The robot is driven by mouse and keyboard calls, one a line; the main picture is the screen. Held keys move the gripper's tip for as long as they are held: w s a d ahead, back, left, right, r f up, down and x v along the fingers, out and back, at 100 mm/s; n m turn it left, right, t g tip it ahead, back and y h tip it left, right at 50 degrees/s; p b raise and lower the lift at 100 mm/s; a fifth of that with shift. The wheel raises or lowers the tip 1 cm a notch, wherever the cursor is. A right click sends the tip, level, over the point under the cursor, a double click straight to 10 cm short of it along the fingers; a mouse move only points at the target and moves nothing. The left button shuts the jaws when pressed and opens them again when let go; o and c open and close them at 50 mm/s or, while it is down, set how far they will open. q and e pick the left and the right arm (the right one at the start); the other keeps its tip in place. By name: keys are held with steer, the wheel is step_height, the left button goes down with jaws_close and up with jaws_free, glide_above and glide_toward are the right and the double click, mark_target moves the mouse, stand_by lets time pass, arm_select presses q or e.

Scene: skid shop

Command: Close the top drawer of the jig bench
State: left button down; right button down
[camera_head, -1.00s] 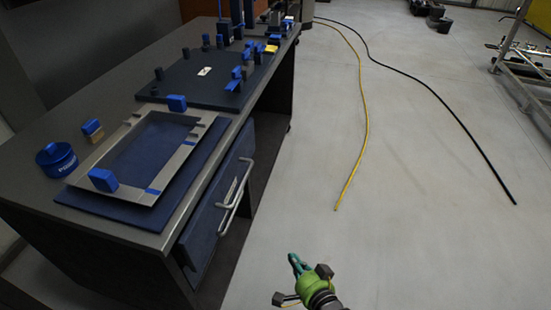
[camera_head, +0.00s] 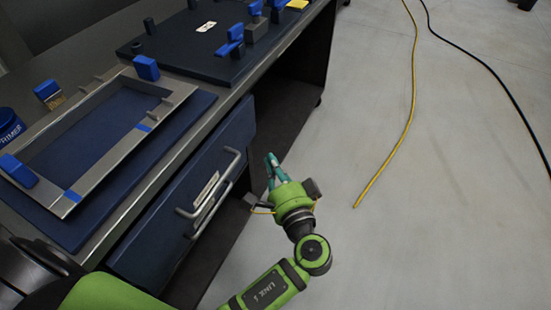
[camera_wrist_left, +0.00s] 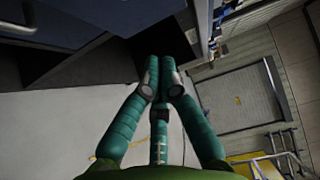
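The jig bench (camera_head: 308,30) fills the left of the head view. Its blue top drawer (camera_head: 140,238) is under the bench top edge, with a metal handle (camera_head: 236,168) and a pale label on its front. The front seems to stand out from the bench; how far I cannot tell. My left gripper (camera_head: 270,164) is to the right of the handle, apart from it, with nothing in its teal fingers. In the left wrist view its fingertips (camera_wrist_left: 161,66) come together, and the blue drawer front (camera_wrist_left: 65,22) shows at upper left. My right gripper is not in view.
A metal frame (camera_head: 108,165) with blue blocks lies on a blue plate on the bench. A dark fixture plate (camera_head: 190,45) stands behind it. A yellow hose (camera_head: 408,110) and a black cable (camera_head: 490,75) cross the open grey floor at right.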

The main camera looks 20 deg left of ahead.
mark_target(244, 124)
arm_select(q)
steer(key=w+a, duration=0.2)
steer(key=a, duration=0.1)
steer(key=w+a, duration=0.4)
steer(key=a, duration=0.1)
steer(key=shift+a+p, duration=0.3)
steer(key=shift+a, duration=0.1)
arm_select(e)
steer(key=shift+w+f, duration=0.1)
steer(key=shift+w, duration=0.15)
